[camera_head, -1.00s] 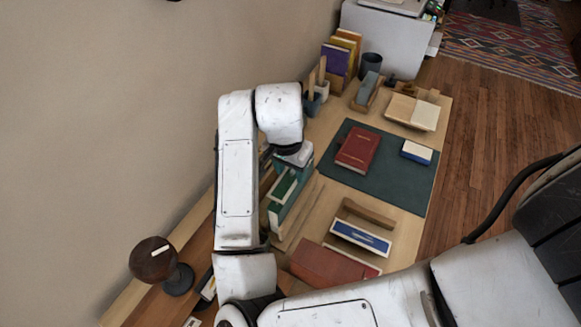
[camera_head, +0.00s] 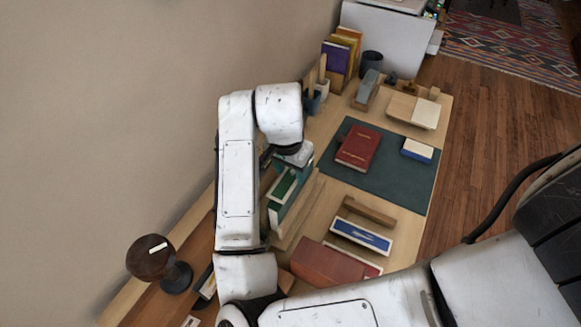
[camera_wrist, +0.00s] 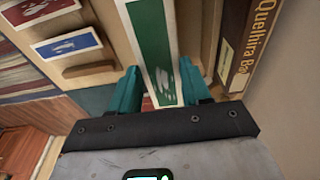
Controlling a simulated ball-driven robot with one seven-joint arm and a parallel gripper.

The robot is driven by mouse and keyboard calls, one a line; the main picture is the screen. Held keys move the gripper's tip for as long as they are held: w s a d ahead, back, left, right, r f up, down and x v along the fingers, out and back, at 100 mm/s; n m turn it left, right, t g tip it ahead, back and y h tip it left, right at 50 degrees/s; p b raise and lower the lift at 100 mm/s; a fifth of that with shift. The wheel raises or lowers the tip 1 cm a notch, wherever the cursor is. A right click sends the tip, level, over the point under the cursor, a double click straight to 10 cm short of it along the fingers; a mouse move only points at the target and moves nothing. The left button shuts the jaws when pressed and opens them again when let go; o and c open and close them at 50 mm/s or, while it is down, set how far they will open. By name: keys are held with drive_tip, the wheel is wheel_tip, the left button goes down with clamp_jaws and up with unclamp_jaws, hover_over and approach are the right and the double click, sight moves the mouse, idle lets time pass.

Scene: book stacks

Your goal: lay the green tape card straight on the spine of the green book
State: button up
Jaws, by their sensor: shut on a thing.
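The green tape card (camera_wrist: 152,35) is a long green strip with white borders and a white figure at its near end. My gripper (camera_wrist: 160,85) is shut on this near end, one teal finger at each side, in the wrist view. In the head view the card (camera_head: 284,186) extends toward the front from my gripper (camera_head: 290,163). The green book (camera_head: 291,208) stands below it near the wall side of the table. The card covers much of the book's top, and I cannot tell whether they touch.
A red book (camera_head: 357,146) lies on a dark green mat (camera_head: 395,185). A blue card (camera_head: 361,237) and a wooden bar (camera_head: 368,211) lie nearer. A red-brown box (camera_head: 325,265) is in front. A brown lettered book (camera_wrist: 237,45) is close right of the card.

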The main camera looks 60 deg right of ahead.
drive_tip(key=shift+f, duration=0.3)
idle(0.5)
drive_tip(key=o, duration=1.1)
drive_tip(key=shift+r, duration=0.1)
drive_tip(key=shift+r+p, duration=2.65)
drive_tip(key=shift+r, duration=0.8)
